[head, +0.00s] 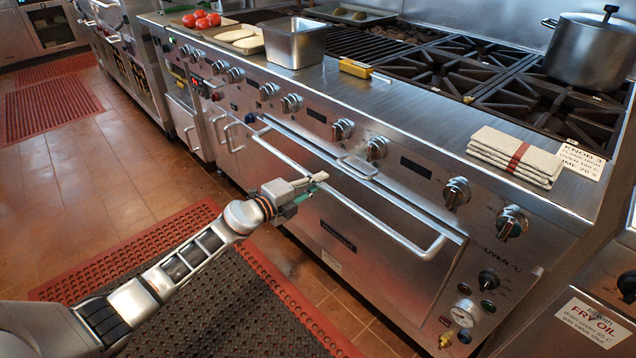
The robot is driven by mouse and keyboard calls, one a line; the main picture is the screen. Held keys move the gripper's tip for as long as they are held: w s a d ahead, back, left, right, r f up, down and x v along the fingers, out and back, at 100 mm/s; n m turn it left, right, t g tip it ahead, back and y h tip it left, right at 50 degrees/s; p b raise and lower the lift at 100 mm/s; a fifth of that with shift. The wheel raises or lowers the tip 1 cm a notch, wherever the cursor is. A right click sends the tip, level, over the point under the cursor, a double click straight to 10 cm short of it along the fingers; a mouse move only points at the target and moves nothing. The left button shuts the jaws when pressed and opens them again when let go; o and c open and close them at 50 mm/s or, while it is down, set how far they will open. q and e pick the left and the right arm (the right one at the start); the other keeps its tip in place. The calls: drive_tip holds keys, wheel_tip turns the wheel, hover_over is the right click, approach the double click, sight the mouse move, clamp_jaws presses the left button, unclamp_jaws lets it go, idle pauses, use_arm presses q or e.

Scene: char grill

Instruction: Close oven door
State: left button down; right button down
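The steel oven door (340,232) is on the front of the range, below the knob panel, with a long bar handle (375,213) across its upper part. The door looks upright and flush or nearly flush with the front; I cannot tell whether a small gap is left at its top edge. My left gripper (318,183) is in front of the door's upper left half, at about the handle's height, and overlaps the bar in the picture. I cannot tell if it touches the bar or how far its fingers are apart. My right gripper is not in view.
Knobs (343,129) line the panel above the door. A folded towel stack (515,155), a steel pan (292,42) and a pot (590,50) stand on the range top.

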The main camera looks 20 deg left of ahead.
use_arm(q)
drive_tip(key=shift+w+d+r, duration=0.1)
drive_tip(key=shift+w+d, duration=0.15)
drive_tip(key=shift+w, duration=0.35)
drive_tip(key=shift+w+d+r, duration=0.1)
drive_tip(key=shift+w+d, duration=0.1)
drive_tip(key=shift+w, duration=0.4)
drive_tip(key=shift+w+d+r, duration=0.1)
drive_tip(key=shift+w+d, duration=0.15)
drive_tip(key=shift+w, duration=0.35)
drive_tip(key=shift+r, duration=0.2)
drive_tip(key=c, duration=2.3)
unclamp_jaws()
drive_tip(key=shift+c, duration=0.2)
drive_tip(key=o, duration=0.4)
drive_tip(key=shift+w+d+f, duration=0.15)
drive_tip(key=shift+w, duration=0.1)
drive_tip(key=shift+c, duration=0.2)
drive_tip(key=shift+s, duration=0.15)
drive_tip(key=shift+s+a, duration=0.2)
approach(331, 173)
drive_tip(key=v, duration=0.2)
drive_tip(key=shift+s+a, duration=0.1)
drive_tip(key=shift+s, duration=0.2)
